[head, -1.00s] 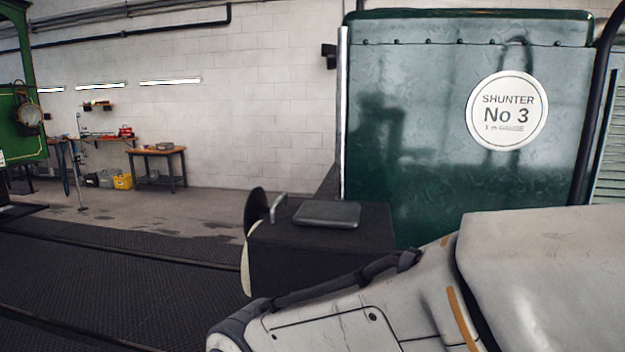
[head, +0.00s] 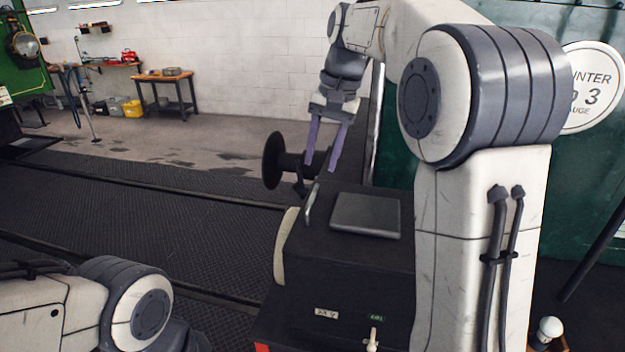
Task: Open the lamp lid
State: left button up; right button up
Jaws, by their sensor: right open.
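A black box (head: 350,270), which seems to be the lamp, stands low in the middle, with a pale rounded disc (head: 286,245) on its left side. A flat grey plate, apparently the lid (head: 366,215), lies level on top. A grey bent handle (head: 311,204) stands at the plate's left. My right gripper (head: 321,166) points down with its two purple fingers apart and empty. In the picture it is just above and beyond the handle; I cannot tell the exact gap. My left arm shows at bottom left, but its gripper is out of view.
A dark buffer (head: 273,160) sticks out to the left behind the box. The green panel (head: 395,150) with a round sign (head: 592,88) rises behind my right arm. The box's near face has small labels and a pale lever (head: 373,340). The floor at left is open.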

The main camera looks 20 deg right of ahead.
aim_at(313, 194)
jog(key=f, duration=0.5)
jog(key=a+f, duration=0.1)
jog(key=f, duration=0.1)
jog(key=shift+w+a+f+p, duration=0.1)
jog(key=shift+w+f+p, duration=0.15)
jog(key=shift+w+p, duration=0.15)
grip_shut()
jog(key=shift+r, duration=0.1)
dwell(0.8)
